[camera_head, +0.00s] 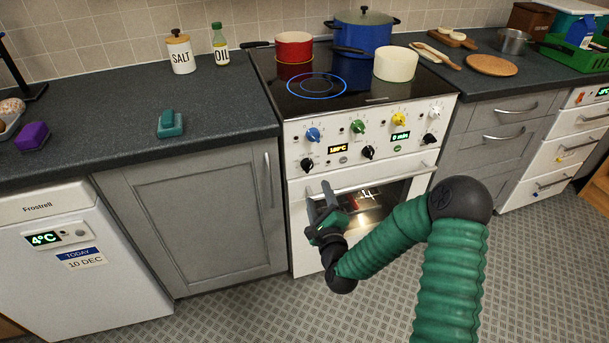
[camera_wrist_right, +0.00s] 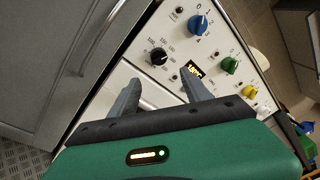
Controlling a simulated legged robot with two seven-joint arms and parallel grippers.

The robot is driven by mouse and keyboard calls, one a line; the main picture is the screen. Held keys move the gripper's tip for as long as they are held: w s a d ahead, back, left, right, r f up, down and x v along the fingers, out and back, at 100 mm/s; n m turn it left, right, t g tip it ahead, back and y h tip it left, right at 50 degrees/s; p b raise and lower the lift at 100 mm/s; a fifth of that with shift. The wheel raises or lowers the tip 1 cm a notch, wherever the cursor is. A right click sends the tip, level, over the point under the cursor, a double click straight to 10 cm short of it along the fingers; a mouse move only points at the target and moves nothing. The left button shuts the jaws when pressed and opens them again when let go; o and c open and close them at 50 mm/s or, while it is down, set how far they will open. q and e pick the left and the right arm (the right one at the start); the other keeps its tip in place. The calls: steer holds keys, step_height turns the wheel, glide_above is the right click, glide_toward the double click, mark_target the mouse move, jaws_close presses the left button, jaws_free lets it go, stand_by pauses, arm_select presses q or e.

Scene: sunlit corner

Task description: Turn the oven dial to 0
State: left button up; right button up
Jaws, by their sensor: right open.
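The white oven (camera_head: 333,135) stands in the middle of the head view, with a control panel of colored and black knobs. The black oven dial (camera_head: 307,165) is at the lower left of the panel, beside a lit display (camera_head: 338,149) that seems to read 180°C. In the right wrist view the dial (camera_wrist_right: 156,57) has small numbers around it; its exact setting is too small to read. My right gripper (camera_head: 319,199) is open and empty, in front of the oven door below the dial. In the wrist view its fingers (camera_wrist_right: 160,84) point toward the dial, apart from it.
The oven door handle (camera_head: 365,186) runs close beside my right gripper. Blue (camera_head: 313,134), green (camera_head: 358,126) and yellow (camera_head: 399,119) knobs sit above the dial. Another black knob (camera_head: 368,152) is to its right. The hob holds a red pot (camera_head: 294,46) and others.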

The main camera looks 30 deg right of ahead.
mark_target(309, 170)
steer(key=b+x, duration=0.2)
steer(key=x, duration=0.9)
steer(key=shift+f, duration=0.1)
steer(key=shift+a+r, duration=0.25)
steer(key=shift+a, duration=0.15)
steer(key=shift+c, duration=0.6)
arm_select(q)
steer(key=f, duration=0.2)
steer(key=shift+a+f, duration=0.35)
arm_select(e)
steer(key=shift+d+f, duration=0.15)
jaws_close()
